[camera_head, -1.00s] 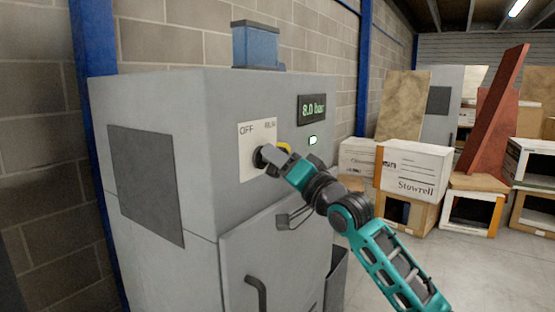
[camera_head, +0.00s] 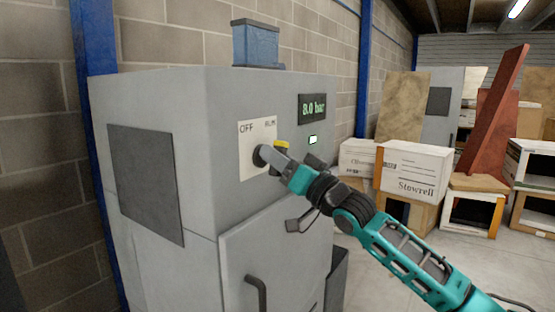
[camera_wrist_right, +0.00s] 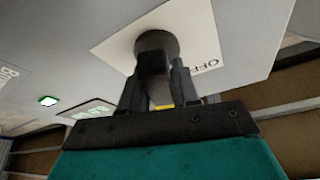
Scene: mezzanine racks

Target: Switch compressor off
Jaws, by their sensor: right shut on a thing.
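The compressor (camera_head: 265,200) is a grey cabinet with a white switch plate (camera_head: 246,165) marked OFF on the left and RUN on the right. A dark rotary knob (camera_wrist_right: 156,42) sits on the plate. My right gripper (camera_head: 264,155) is shut on the knob, and in the right wrist view its two fingers (camera_wrist_right: 157,80) lie on either side of the knob's grip. A display (camera_head: 312,108) reads 8.0 bar, with a lit pale green lamp (camera_head: 312,140) below it. A yellow part (camera_head: 282,144) shows just behind the gripper. My left gripper is not in view.
A blue unit (camera_head: 256,45) stands on top of the cabinet. The lower door has a dark handle (camera_head: 256,293). White boxes (camera_head: 414,170), crates and a leaning red-brown board (camera_head: 495,115) stand at the right. Open floor (camera_head: 450,258) lies in front of them.

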